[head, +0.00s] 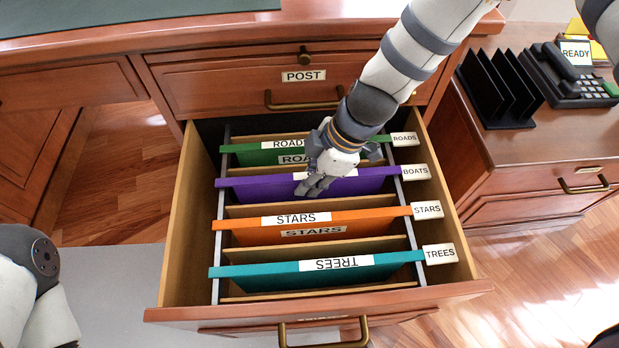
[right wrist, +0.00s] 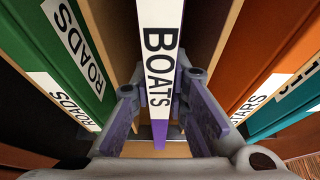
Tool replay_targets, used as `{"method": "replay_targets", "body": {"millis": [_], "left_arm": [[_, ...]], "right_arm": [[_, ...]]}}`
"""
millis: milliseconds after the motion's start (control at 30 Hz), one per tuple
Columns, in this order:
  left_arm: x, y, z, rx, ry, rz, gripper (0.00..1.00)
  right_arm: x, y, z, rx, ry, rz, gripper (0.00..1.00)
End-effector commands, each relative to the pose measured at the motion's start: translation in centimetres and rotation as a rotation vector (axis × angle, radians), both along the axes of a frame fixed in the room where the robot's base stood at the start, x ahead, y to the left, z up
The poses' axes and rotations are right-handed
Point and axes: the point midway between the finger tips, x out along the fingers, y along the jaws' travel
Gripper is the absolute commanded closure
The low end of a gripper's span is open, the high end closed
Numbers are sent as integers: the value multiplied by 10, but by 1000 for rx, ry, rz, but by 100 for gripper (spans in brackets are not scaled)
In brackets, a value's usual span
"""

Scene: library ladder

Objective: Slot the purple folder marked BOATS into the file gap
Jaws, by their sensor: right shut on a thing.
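The purple folder (head: 372,186) sits in the open drawer, between the green ROADS folder (head: 242,156) and the orange STARS folder (head: 375,224). Its ends reach the two side rails, beside the BOATS tag (head: 415,172). It looks about level with the other folders; whether it rests fully on the rails I cannot tell. My right gripper (head: 318,184) is shut on its top edge near the middle and covers part of its label. In the right wrist view the white BOATS label (right wrist: 159,60) runs between the fingers. My left gripper is out of view.
A teal TREES folder (head: 390,268) hangs at the drawer's front. The drawer (head: 172,240) has wooden side walls and wooden dividers between folders. The closed POST drawer (head: 235,78) is behind. A black rack (head: 492,92) and a telephone (head: 566,78) stand on the right cabinet.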

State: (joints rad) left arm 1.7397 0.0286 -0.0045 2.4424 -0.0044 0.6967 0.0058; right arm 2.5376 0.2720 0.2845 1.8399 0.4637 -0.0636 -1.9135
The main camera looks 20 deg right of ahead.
Motion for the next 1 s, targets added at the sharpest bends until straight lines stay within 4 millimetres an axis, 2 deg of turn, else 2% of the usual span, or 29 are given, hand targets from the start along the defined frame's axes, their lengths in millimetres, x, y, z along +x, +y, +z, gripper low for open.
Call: {"method": "replay_targets", "body": {"millis": [233,267,300,567,667,900,1000], "left_arm": [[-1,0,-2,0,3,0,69],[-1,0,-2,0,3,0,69],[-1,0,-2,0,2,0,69],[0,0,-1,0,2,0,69],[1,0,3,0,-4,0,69],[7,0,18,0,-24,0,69],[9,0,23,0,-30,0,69]], "right_arm": [[0,0,-7,0,0,1,100],[0,0,-6,0,0,1,79],[0,0,-6,0,0,1,77],[0,0,-4,0,0,1,77],[0,-2,8,0,-2,0,77],[-6,-26,71,0,-7,0,77],[-9,-35,92,1,-5,-1,77]]}}
